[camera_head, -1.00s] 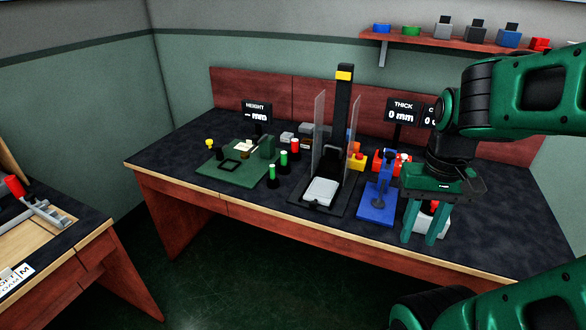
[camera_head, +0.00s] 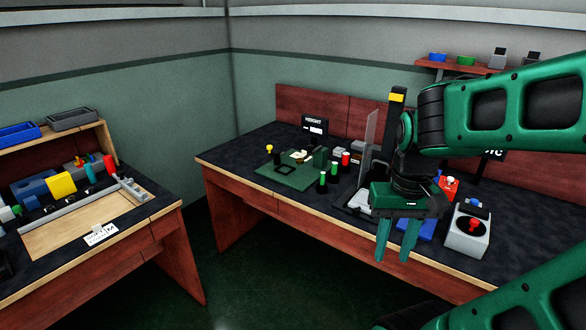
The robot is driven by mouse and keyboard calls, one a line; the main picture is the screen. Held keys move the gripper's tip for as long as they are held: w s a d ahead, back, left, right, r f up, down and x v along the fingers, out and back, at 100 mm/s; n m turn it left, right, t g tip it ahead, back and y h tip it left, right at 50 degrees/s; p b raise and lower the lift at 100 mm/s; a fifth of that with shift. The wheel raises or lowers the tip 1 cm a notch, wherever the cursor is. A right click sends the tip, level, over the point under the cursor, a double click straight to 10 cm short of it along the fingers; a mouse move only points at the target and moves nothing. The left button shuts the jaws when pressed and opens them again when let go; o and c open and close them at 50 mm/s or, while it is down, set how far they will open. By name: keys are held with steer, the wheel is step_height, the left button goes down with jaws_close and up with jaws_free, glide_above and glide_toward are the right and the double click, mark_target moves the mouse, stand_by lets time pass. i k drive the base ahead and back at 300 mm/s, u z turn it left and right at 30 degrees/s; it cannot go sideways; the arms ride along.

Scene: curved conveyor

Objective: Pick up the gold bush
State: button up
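I cannot clearly make out a gold bush in the head view. A small yellow-topped post (camera_head: 269,149) stands at the left corner of the green plate (camera_head: 275,173) on the long dark bench. Small pale and brownish pieces (camera_head: 299,156) lie on that plate, too small to identify. My gripper (camera_head: 393,256) points down in front of the bench's front edge, right of the green plate. Its two green fingers are apart with nothing visible between them.
Green-topped and red-topped posts (camera_head: 334,168) stand right of the plate. A grey box with a red button (camera_head: 474,226) is right of my gripper. A second table (camera_head: 160,200) with a wooden tray (camera_head: 85,220) is at left. Open floor lies between the tables.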

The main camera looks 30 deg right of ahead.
mark_target(357, 159)
steer(key=u, duration=1.35)
steer(key=i, duration=1.6)
steer(key=z, duration=3.05)
steer(key=i, duration=0.95)
